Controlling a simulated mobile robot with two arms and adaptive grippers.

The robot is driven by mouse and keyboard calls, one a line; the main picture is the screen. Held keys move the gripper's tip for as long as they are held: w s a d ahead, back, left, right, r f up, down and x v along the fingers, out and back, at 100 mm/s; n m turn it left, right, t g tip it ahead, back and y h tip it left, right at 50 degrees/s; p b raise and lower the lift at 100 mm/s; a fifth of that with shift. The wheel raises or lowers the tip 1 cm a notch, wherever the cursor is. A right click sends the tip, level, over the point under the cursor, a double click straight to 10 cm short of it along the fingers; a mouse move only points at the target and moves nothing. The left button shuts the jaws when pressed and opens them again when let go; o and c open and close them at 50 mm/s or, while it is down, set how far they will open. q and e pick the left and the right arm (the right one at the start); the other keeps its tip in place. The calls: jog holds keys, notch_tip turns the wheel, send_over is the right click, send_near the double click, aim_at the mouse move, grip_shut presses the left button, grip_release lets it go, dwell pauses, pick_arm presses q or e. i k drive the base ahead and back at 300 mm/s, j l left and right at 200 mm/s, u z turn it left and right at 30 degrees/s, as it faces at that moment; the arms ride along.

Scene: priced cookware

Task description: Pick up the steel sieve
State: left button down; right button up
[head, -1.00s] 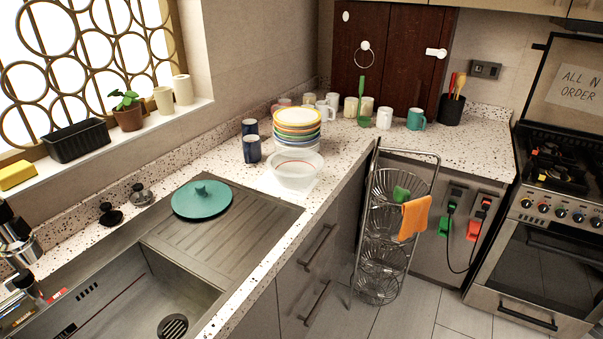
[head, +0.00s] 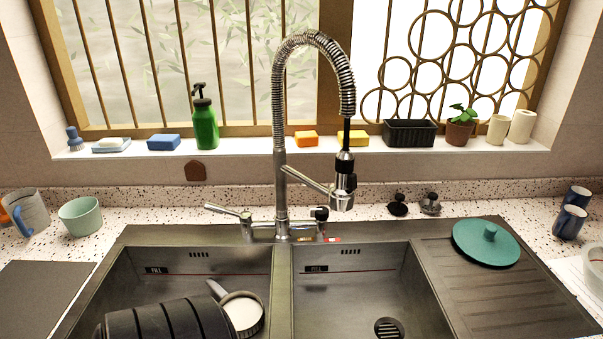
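I cannot make out a steel sieve for certain in the head view. In the left sink basin lies a round cup-like thing (head: 243,315) with a pale inside, a metallic rim and a looped handle; I cannot tell what it is.
A tall spring faucet (head: 280,150) stands behind the double sink (head: 282,280). The right basin looks empty. A teal lid (head: 487,243) lies on the drainboard at right. A pale green bowl (head: 80,216) and a mug (head: 27,212) stand at left. A green bottle (head: 205,122) stands on the sill.

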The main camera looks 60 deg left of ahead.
aim_at(245, 309)
jog(key=u, duration=2.35)
jog(key=i+j, duration=0.1)
jog(key=j, duration=0.55)
jog(key=j+u, duration=0.1)
jog(key=j, duration=0.55)
jog(key=i, duration=0.05)
